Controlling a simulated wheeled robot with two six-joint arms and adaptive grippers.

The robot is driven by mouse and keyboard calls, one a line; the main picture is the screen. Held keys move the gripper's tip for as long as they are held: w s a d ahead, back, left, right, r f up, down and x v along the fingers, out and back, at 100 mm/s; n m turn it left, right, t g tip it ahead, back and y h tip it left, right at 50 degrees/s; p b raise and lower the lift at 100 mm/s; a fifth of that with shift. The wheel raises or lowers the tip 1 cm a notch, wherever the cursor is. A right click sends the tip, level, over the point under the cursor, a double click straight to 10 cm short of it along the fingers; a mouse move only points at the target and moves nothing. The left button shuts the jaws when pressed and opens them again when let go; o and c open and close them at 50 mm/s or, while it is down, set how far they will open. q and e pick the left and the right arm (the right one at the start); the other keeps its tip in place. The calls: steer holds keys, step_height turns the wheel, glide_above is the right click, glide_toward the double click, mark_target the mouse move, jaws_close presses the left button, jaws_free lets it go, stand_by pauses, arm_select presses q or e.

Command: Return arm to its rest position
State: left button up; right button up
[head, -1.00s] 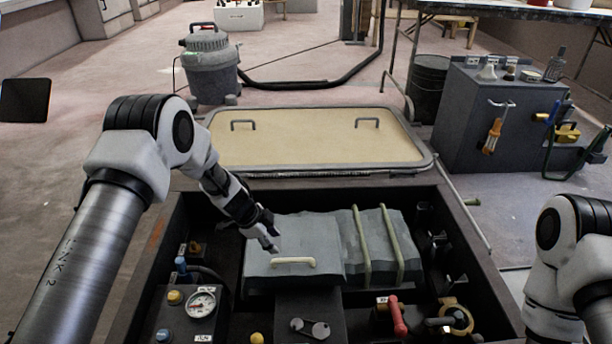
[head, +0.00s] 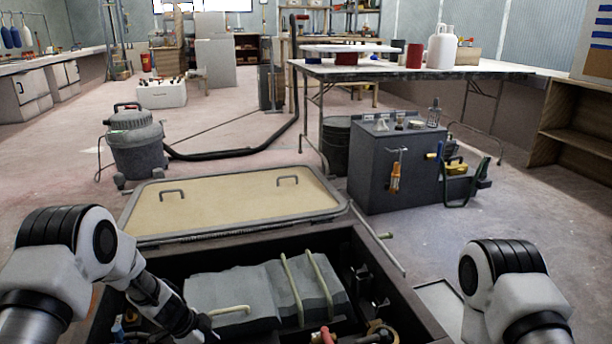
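My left arm comes in from the left, and its gripper (head: 204,326) hangs at the left side of the open dark hatch box (head: 392,290). The gripper is beside the pale handle (head: 228,309) on the grey block (head: 213,290) in the box. The fingers are small and dark here, so I cannot tell whether they are open or shut. My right arm stands at the lower right, with only its upper joint and link showing. My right gripper is out of view.
The hatch lid (head: 232,203) lies open behind the box. A grey cabinet (head: 385,172) with hanging tools stands right of it, and a vacuum (head: 134,145) stands to the left. A folding table (head: 420,70) is behind.

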arm_select(q)
steer(key=s+d+n+g+h+p, duration=0.15)
steer(key=s+n, duration=0.25)
steer(key=s, duration=0.5)
steer(key=s+d+f+n+p, duration=0.1)
steer(key=s+d+n+p, duration=0.2)
steer(key=s, duration=0.5)
steer(key=s+d+n+g+p, duration=0.15)
steer(key=s+n, duration=0.25)
steer(key=s, duration=0.5)
steer(key=s+a+r+n+y, duration=0.2)
steer(key=s+a+n+y, duration=0.4)
steer(key=s, duration=0.4)
step_height(320, 180, up, 38)
steer(key=a+m+p, duration=0.1)
steer(key=a+p, duration=0.1)
steer(key=p, duration=3.6)
steer(key=shift+w+t+h, duration=0.3)
steer(key=shift+h, duration=0.15)
